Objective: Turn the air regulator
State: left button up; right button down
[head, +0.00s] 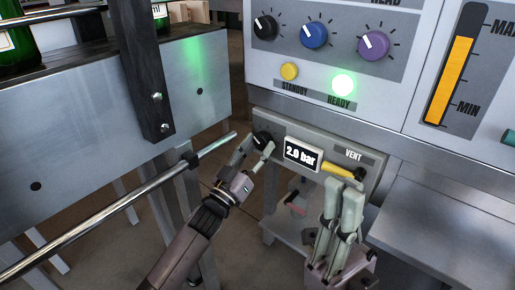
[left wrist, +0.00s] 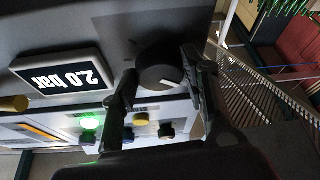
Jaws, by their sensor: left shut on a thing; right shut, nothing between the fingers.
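The air regulator is a round black knob (head: 263,139) with a white mark, on the left end of a grey panel under the machine. It shows large in the left wrist view (left wrist: 160,66). My left gripper (head: 256,151) is shut on this knob, one finger on each side of it (left wrist: 165,88). A display (head: 302,153) beside the knob reads 2.0 bar, and it appears upside down in the left wrist view (left wrist: 62,78). My right gripper (head: 343,190) is shut and empty, just in front of the panel's right end by the yellow vent lever (head: 340,171).
Above are black, blue (head: 314,35) and purple knobs, a yellow button (head: 289,71) and a lit green READY light (head: 343,85). A metal rail (head: 110,210) runs close to my left arm. A level gauge (head: 455,75) is at upper right. A steel surface (head: 440,220) lies right of my right gripper.

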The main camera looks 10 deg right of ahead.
pick_arm(q)
jog(key=o, duration=1.1)
jog(key=shift+o, duration=0.2)
jog(key=v, duration=1.2)
